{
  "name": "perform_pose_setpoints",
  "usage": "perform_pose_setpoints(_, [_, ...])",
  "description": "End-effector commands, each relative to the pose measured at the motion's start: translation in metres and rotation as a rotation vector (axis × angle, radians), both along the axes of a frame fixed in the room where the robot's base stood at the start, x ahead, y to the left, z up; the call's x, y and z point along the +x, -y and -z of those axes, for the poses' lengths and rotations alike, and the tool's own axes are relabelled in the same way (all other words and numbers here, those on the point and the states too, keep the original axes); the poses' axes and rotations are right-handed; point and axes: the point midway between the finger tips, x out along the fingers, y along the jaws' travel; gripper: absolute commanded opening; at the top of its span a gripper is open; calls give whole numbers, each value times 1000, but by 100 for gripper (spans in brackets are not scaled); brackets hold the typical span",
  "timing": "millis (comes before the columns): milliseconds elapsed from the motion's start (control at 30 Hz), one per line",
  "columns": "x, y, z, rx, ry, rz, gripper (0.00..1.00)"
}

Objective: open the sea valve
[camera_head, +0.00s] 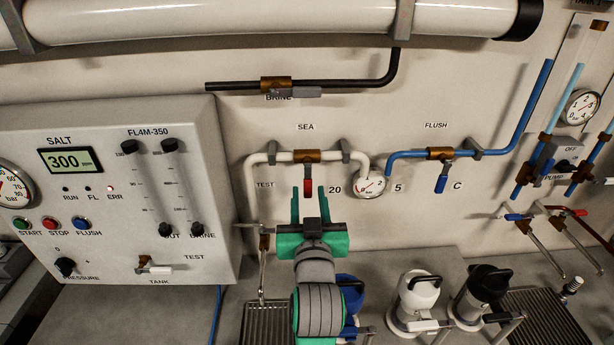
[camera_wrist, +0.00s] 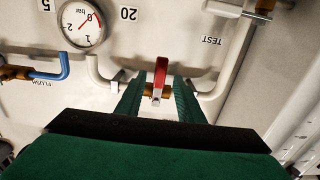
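The sea valve has a brass body (camera_head: 307,156) on the white pipe under the SEA label. Its red handle (camera_head: 308,187) hangs straight down, across the line of the pipe. My gripper (camera_head: 309,193) has green fingers and is open just below the valve, its fingers pointing at it. In the wrist view, which shows the panel upside down, the red handle (camera_wrist: 161,72) appears between the two fingertips with a gap on each side. Whether the fingers reach the handle's depth is hard to tell.
A pressure gauge (camera_head: 371,184) sits right of the valve, and the flush valve's blue handle (camera_head: 441,183) further right. The control box (camera_head: 110,190) is at left. Blue, white (camera_head: 416,297) and black (camera_head: 485,290) lidded vessels stand on the counter below.

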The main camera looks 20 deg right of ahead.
Motion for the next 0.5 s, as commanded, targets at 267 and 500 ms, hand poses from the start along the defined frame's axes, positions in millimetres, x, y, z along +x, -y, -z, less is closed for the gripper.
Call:
perform_pose_setpoints(267, [48,14,0,1,0,0,34])
perform_pose_setpoints(500, [73,21,0,0,0,0,34])
